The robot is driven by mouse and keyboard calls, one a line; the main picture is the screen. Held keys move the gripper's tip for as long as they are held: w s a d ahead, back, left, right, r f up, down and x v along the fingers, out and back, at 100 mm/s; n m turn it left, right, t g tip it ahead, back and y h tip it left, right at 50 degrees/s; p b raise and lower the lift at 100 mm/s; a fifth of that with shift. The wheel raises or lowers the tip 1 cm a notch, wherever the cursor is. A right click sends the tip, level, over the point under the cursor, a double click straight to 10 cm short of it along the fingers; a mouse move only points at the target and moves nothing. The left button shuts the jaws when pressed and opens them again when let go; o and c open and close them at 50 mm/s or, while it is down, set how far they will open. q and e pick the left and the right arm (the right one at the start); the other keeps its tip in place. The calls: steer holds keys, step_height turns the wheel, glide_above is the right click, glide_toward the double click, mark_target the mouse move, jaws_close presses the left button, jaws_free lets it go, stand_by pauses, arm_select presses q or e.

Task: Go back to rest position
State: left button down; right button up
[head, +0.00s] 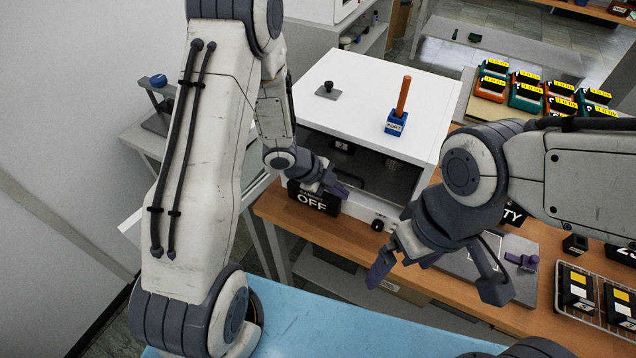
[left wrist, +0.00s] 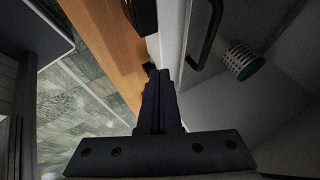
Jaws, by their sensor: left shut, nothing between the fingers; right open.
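My left gripper (head: 338,188) is in front of the white press-like box (head: 420,95), beside the black "OFF" sign (head: 313,200) at its lower left front. Its fingers are together and empty; the left wrist view shows them closed (left wrist: 160,95) near a white edge and a dark handle (left wrist: 206,38). My right gripper (head: 435,282) is open and empty, with its fingers spread wide above the front of the wooden bench, near a grey plate (head: 515,285).
A blue block with an orange handle (head: 397,115) and a black knob (head: 328,88) are on the box top. Labelled orange and green blocks (head: 530,92) stand at the back right. A wire rack (head: 575,312) with labelled blocks is at the right. A blue surface (head: 330,325) lies in front.

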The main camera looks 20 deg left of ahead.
arm_select(q)
step_height(320, 180, up, 12)
steer(key=s+a+f+n+t+y+b, duration=0.1)
steer(key=s+a+n+t+y+b, duration=0.2)
steer(key=n+y, duration=0.4)
steer(key=s+d+r+n+g+b, duration=0.1)
steer(key=s+d+n+g, duration=0.2)
steer(key=s, duration=0.8)
steer(key=s+d+r+n+g+h+b, duration=0.1)
steer(key=s+d+n+g+b, duration=0.1)
steer(key=s, duration=0.8)
steer(key=d+n+g, duration=0.1)
steer(key=d+n, duration=0.1)
steer(key=d, duration=0.1)
steer(key=shift+s+g+h, duration=0.3)
steer(key=shift+s+g, duration=0.05)
steer(key=shift+g, duration=0.05)
